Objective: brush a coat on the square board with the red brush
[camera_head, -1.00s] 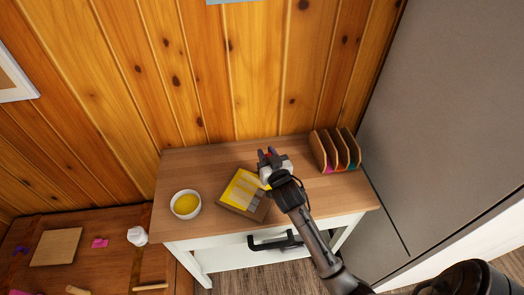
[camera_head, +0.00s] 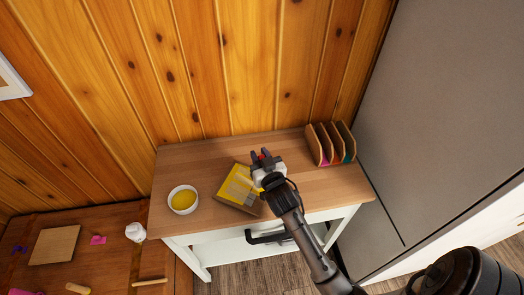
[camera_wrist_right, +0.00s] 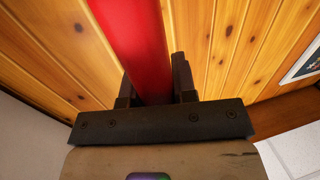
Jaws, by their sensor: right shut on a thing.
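My right gripper (camera_head: 262,158) is shut on the red brush (camera_wrist_right: 136,45), whose red handle runs up between the fingers in the right wrist view. In the head view only a small bit of red shows at the fingers, and the bristles are hidden. The gripper is over the upper right part of the square board (camera_head: 240,187). The board lies turned on the small table, with yellow over much of its top and a greyish patch towards its lower right. A white bowl (camera_head: 172,204) of yellow paint stands left of the board. My left gripper is out of view.
The small wooden-topped table (camera_head: 320,190) has a rack (camera_head: 330,143) with upright dividers at its back right. A lower table at left holds a square wooden piece (camera_head: 54,245), a pink item (camera_head: 98,240) and a white container (camera_head: 136,232). A grey cabinet stands at right.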

